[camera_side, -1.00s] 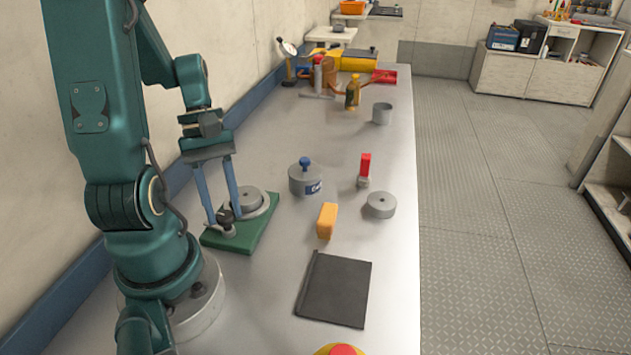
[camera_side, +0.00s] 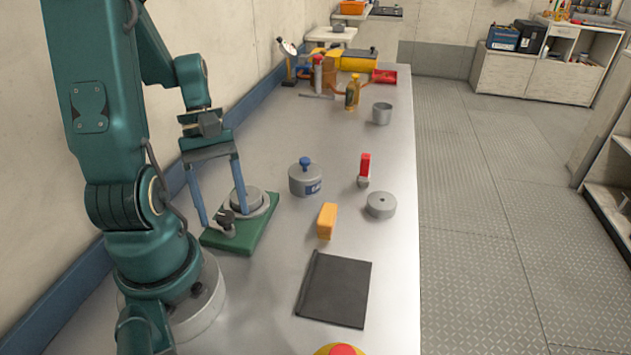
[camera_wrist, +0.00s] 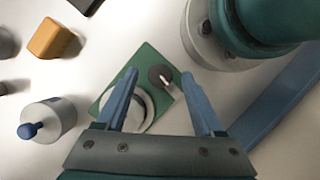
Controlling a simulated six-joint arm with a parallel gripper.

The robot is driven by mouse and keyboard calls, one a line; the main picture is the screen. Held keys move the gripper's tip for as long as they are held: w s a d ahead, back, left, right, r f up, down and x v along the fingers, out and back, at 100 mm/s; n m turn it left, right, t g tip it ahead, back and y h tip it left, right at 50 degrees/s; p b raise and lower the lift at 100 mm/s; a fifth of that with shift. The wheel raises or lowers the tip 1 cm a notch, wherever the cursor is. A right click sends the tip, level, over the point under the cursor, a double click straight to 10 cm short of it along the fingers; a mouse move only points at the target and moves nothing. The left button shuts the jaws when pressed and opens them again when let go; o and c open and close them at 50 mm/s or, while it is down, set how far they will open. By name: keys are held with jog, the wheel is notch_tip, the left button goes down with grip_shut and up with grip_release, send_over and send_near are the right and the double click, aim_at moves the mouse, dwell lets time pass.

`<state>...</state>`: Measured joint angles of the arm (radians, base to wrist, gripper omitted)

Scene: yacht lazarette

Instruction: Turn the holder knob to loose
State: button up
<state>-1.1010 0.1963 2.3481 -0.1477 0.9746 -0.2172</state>
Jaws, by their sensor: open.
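The holder is a green base plate (camera_side: 258,240) with a round grey stepped disc (camera_side: 250,199) on it. In the wrist view the green plate (camera_wrist: 147,60) and part of the disc (camera_wrist: 135,112) show. The holder knob (camera_side: 227,219) is small and dark, at the plate's near-left corner. In the wrist view the knob (camera_wrist: 157,73) has a pale pointer slanting toward the lower right. My gripper (camera_side: 224,216) is open, with its blue fingers pointing down on either side of the knob. A gap shows on both sides in the wrist view (camera_wrist: 159,74). Any marks beside the knob are unreadable.
A grey pot with a blue knob (camera_side: 306,181) stands right of the holder. An orange block (camera_side: 327,221), a grey disc (camera_side: 381,205), a red-handled item (camera_side: 365,169) and a dark mat (camera_side: 335,290) lie farther right. The bench between them is clear.

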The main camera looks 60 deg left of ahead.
jog(key=m+g, duration=0.1)
jog(key=m, duration=0.1)
jog(key=m+g, duration=0.1)
jog(key=m, duration=0.2)
jog(key=shift+w+d+y, duration=0.15)
jog(key=shift+w+y, duration=0.05)
jog(key=shift+y, duration=0.1)
jog(key=m+g+y, duration=0.1)
jog(key=m, duration=0.3)
jog(key=shift+w, duration=0.1)
jog(key=m+y, duration=0.1)
jog(key=m, duration=0.2)
jog(key=shift+d+g, duration=0.2)
jog(key=shift+g, duration=0.2)
jog(key=m+y, duration=0.1)
jog(key=m, duration=0.3)
jog(key=shift+d+y, duration=0.15)
jog(key=shift+y, duration=0.25)
jog(key=shift+w+d+r+t, duration=1.85)
jog(key=shift+d+r+t, duration=3.3)
jog(key=shift+d, duration=0.4)
jog(key=w+a+f+m+g, duration=0.1)
jog(key=w+a+m+g, duration=0.1)
jog(key=w, duration=0.4)
jog(key=w+a+f+m+g, duration=0.1)
jog(key=w+a+m+g, duration=0.2)
jog(key=m, duration=0.4)
jog(key=shift+w+f+g, duration=0.3)
jog(key=shift+w+g, duration=0.15)
jog(key=shift+w, duration=0.9)
